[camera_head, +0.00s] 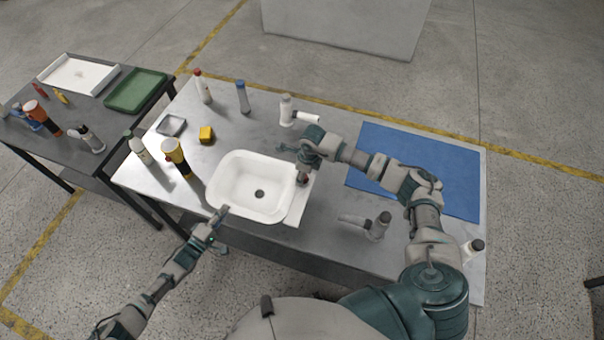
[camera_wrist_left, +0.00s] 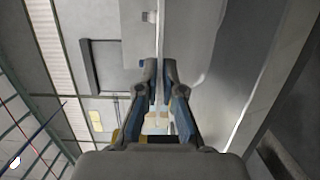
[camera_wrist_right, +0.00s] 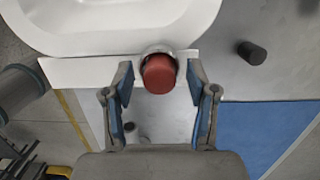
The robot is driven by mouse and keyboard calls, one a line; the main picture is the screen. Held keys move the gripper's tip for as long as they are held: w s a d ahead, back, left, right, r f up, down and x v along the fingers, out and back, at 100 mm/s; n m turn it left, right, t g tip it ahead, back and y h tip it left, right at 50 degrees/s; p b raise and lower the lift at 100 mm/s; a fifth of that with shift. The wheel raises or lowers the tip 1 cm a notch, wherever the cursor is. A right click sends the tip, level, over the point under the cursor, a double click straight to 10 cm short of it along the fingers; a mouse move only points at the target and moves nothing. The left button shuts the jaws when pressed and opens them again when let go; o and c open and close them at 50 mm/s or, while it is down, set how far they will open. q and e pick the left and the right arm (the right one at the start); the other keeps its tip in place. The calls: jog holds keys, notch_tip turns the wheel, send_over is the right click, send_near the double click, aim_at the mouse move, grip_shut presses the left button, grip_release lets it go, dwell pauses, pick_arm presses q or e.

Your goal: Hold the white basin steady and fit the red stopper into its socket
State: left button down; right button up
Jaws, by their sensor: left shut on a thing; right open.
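The white basin (camera_head: 228,198) sits on the metal table, with a dark drain hole and a flat ledge at its right side. My left gripper (camera_head: 222,212) is shut on the basin's near-left rim; in the left wrist view its fingers (camera_wrist_left: 160,80) pinch a thin pale edge. My right gripper (camera_wrist_right: 160,80) is open over the ledge. The red stopper (camera_wrist_right: 159,74) is between its fingers, with gaps on both sides, against a pale ring at the ledge. I cannot tell how deep it sits. In the head view the stopper (camera_head: 303,179) is partly hidden by my right gripper.
A white bottle (camera_head: 287,110), a yellow block (camera_head: 206,134) and several other bottles stand behind and left of the basin. A grey fixture (camera_head: 376,228) stands at the front right. A side table (camera_head: 85,115) holds trays.

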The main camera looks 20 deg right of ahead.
pick_arm(q)
jog(key=shift+f, duration=0.1)
pick_arm(e)
notch_tip(320, 180, up, 12)
jog(key=s+d, duration=0.1)
jog(key=shift+d+r, duration=0.2)
jog(key=shift+r, duration=0.05)
pick_arm(q)
jog(key=c, duration=1.2)
grip_release()
jog(key=shift+c, duration=0.2)
